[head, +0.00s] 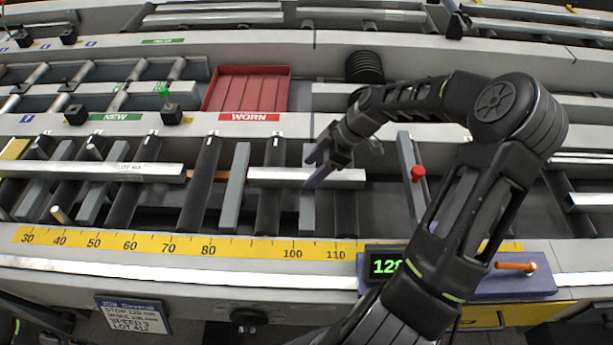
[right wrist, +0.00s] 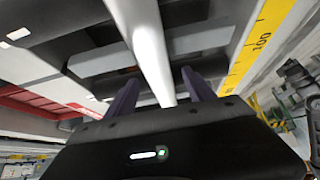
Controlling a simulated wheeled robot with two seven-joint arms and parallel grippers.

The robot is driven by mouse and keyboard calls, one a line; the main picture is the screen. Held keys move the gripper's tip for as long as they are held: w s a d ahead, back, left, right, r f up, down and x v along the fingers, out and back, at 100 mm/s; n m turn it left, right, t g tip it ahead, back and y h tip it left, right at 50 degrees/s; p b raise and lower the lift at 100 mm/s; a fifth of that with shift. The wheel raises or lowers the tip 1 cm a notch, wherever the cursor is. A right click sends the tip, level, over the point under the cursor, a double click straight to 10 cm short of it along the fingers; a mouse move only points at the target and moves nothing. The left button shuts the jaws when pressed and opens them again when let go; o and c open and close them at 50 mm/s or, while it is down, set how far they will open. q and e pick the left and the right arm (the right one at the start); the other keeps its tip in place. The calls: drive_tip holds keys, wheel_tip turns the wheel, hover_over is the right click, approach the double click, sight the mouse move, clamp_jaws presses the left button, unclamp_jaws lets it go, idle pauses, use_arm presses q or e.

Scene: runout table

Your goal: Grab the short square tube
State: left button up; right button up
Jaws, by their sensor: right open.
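The short square tube (head: 275,178) is a bright metal bar lying crosswise on the dark rollers, right of the middle of the runout table. My right gripper (head: 314,168) is over the tube's right half, with its purple fingers open. In the right wrist view the tube (right wrist: 142,40) runs down between the two spread fingers (right wrist: 160,92). There is a gap on each side, and I cannot tell whether the fingertips reach below its top. A longer square tube (head: 90,170) with writing on it lies to the left. My left gripper is not in view.
A yellow ruler (head: 180,243) runs along the table's front edge. A grey stop plate with a red knob (head: 418,173) stands right of the short tube. A red WORN tray (head: 246,92) is behind. My right arm partly covers the green digital display (head: 385,266).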

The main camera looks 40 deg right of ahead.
sight(308, 173)
drive_tip(key=shift+x, duration=1.55)
clamp_jaws()
